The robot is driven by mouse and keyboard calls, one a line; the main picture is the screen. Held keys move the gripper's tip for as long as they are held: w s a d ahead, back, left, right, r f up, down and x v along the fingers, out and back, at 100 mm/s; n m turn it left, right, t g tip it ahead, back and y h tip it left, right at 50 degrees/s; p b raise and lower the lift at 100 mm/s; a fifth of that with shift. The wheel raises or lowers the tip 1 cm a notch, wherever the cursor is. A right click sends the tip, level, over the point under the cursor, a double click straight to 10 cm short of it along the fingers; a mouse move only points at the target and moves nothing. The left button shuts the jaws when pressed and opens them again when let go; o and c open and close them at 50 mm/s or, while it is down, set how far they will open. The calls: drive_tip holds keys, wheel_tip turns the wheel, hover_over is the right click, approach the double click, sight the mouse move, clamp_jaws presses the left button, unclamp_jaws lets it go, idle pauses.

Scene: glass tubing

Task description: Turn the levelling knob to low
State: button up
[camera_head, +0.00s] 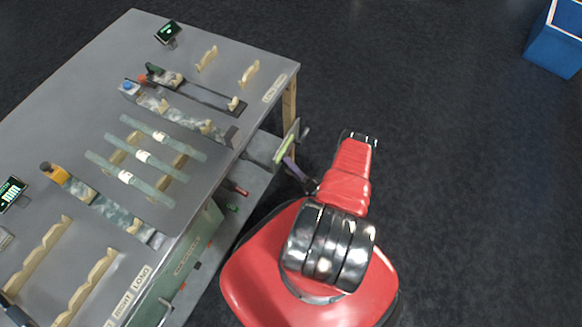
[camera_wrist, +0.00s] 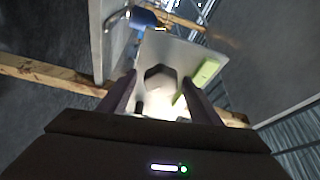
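A dark, hexagon-shaped knob (camera_wrist: 160,76) sits on a pale plate (camera_wrist: 185,52) in the wrist view; I take it for the levelling knob. No low mark is readable there. My gripper (camera_wrist: 158,92) is open, with one dark finger on each side of the view. The knob shows between and beyond the fingertips, and I see no contact. In the head view a grey box (camera_head: 263,149) juts from the table's right side, with dark and purple parts beside it. The knob cannot be made out there.
A wooden beam (camera_wrist: 50,74) crosses behind. The grey table (camera_head: 90,55) carries glass tubes (camera_head: 143,157) and wooden racks (camera_head: 45,252). Floor to the right is clear up to a blue bin (camera_head: 553,48).

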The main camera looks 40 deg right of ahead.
drive_tip(key=shift+d+r, duration=0.15)
drive_tip(key=shift+w+r, duration=0.1)
drive_tip(key=shift+r, duration=0.7)
drive_tip(key=o, duration=0.6)
wheel_tip(320, 180, up, 8)
drive_tip(key=shift+f, duration=0.2)
drive_tip(key=shift+d+r, duration=0.35)
drive_tip(key=shift+r, duration=0.1)
drive_tip(key=shift+c, duration=0.9)
drive_tip(key=shift+m+g, duration=0.3)
drive_tip(key=a, duration=0.1)
drive_tip(key=s+a+f, duration=0.1)
drive_tip(key=a+f, duration=0.1)
drive_tip(key=a, duration=0.1)
drive_tip(key=shift+s, duration=0.35)
drive_tip(key=c, duration=0.4)
drive_tip(key=shift+s+a, duration=0.1)
drive_tip(key=shift+s, duration=0.05)
